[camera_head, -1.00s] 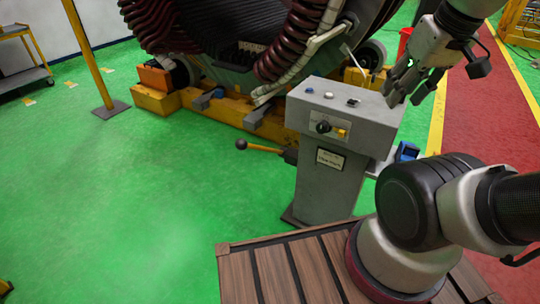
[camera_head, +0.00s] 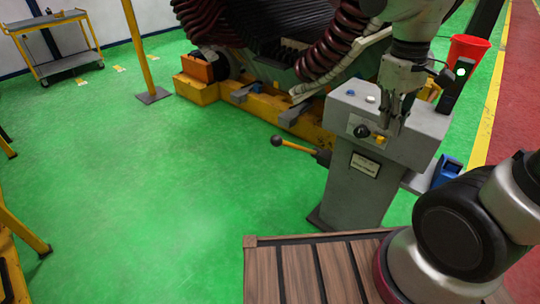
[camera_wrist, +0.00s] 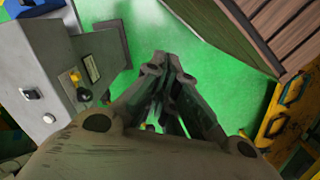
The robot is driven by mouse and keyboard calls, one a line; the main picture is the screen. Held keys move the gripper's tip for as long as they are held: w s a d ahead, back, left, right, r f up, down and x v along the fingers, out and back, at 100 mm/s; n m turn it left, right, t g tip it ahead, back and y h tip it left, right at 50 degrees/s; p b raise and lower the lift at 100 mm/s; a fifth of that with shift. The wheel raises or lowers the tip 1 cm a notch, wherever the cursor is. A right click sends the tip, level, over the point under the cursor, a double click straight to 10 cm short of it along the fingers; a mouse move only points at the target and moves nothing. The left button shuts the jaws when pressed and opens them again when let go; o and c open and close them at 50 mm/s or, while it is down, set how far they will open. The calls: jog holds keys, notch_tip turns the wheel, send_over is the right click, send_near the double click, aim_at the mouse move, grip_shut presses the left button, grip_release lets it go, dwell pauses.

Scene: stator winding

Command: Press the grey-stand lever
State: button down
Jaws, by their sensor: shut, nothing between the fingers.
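The grey stand (camera_head: 362,190) is upright right of the middle in the head view. Its lever (camera_head: 297,146), a yellow rod with a dark ball knob, sticks out from its left side. The stand's grey body (camera_wrist: 48,75) is at the left in the wrist view. My gripper (camera_head: 396,130) points down at the stand's upper part in the head view, right of the lever and apart from its knob. In the wrist view, my gripper (camera_wrist: 163,62) has its fingers together and empty. The lever is not clearly visible there; the fingers may hide it.
The stand's control box carries a black knob (camera_head: 361,131) and buttons. Behind it is a large winding machine with a yellow base (camera_head: 198,90). A slatted wooden platform (camera_head: 297,272) is in front. A red bucket (camera_head: 468,50) stands behind. Green floor at left is open.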

jog(key=w+a+f+n+t+h, duration=0.4)
jog(key=a+f+n, duration=0.35)
jog(key=f, duration=0.55)
jog(key=w+a+f+n+t+h, duration=0.2)
jog(key=w+a+f+n+h, duration=0.2)
jog(key=w+a+f+n, duration=0.55)
jog(key=w+a+f+n+t+h, duration=0.1)
jog(key=a+f+n+t+h, duration=0.45)
jog(key=f, duration=0.95)
jog(key=w+a+r+n+t+y, duration=0.1)
jog(key=w+a+n+t+y, duration=0.1)
jog(key=a, duration=0.7)
jog(key=w+n+y, duration=0.1)
jog(key=w+y, duration=0.1)
jog(key=w, duration=0.1)
jog(key=shift+w+a+r, duration=0.15)
jog(key=shift+a+r, duration=0.05)
jog(key=shift+r, duration=0.05)
jog(key=r+x, duration=0.3)
jog(key=x, duration=0.9)
jog(key=shift+w+d, duration=0.2)
jog(key=shift+w, duration=0.4)
